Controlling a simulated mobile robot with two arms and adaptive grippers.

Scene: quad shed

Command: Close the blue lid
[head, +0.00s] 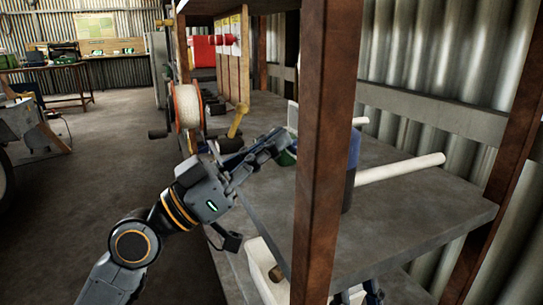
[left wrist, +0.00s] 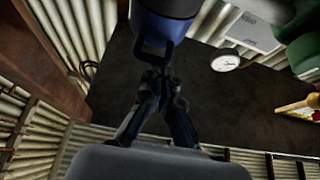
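A blue container (head: 353,160) with a darker lower part stands on the grey shelf, partly hidden by the brown post. My left gripper (head: 277,143) reaches over the shelf just left of the post. Its fingertips (left wrist: 161,74) are close together at the loop's end; I cannot tell whether they grip it. A dark shape at the bottom edge, below the shelf, may be my right gripper (head: 368,292).
The rusty brown post (head: 325,140) stands close to the left fingertips. A white tube (head: 400,168) lies on the shelf to the right. A cable reel (head: 187,106) and a yellow-handled tool (head: 238,120) are at the left. The floor (head: 95,170) further left is open.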

